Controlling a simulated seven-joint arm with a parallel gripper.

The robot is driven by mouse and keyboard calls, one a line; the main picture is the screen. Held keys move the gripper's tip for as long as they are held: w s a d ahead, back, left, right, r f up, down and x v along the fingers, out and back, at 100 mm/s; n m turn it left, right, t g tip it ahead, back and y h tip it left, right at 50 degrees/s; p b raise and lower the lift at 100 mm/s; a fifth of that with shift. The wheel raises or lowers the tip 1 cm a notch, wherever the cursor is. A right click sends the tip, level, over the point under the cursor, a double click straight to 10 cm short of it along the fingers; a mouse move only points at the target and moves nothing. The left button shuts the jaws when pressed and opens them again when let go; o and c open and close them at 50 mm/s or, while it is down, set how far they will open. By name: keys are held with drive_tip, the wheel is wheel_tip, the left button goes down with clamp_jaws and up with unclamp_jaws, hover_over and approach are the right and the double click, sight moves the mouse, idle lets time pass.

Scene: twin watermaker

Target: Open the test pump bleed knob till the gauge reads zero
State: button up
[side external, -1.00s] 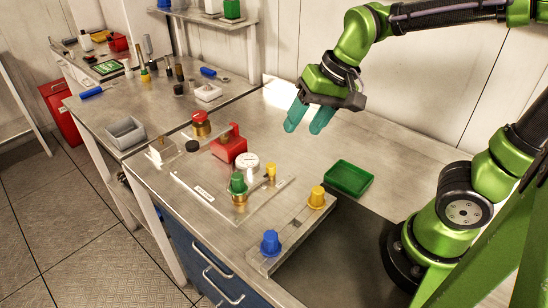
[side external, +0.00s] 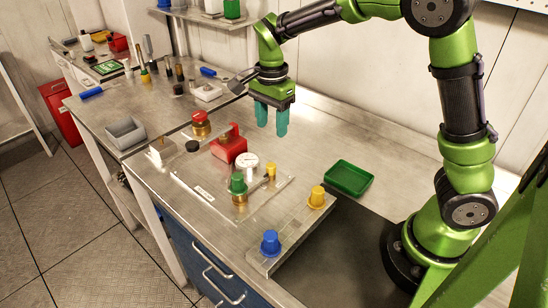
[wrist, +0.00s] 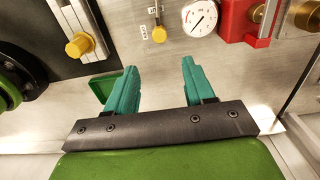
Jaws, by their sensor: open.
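A red test pump (side external: 228,150) stands on a metal plate on the bench; part of it shows at the top right of the wrist view (wrist: 236,22). A round white gauge (side external: 247,161) sits beside it. Its dial (wrist: 201,18) shows a dark needle, but the reading is too small to tell. A small yellow knob (side external: 270,169), which looks like the bleed knob, is right of the gauge; it also shows in the wrist view (wrist: 159,34). My gripper (side external: 271,118) is open and empty, fingers down, above and behind the pump and apart from the knob.
A green-capped brass fitting (side external: 238,186) stands in front of the gauge. Yellow (side external: 317,196) and blue (side external: 270,243) knobs sit on a bar at front right. A green tray (side external: 349,178) lies right. A red-capped brass fitting (side external: 200,124) stands left.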

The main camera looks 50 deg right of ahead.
sight(272, 164)
wheel_tip(272, 164, down, 13)
drive_tip(key=shift+r, duration=0.1)
idle(0.3)
clamp_jaws()
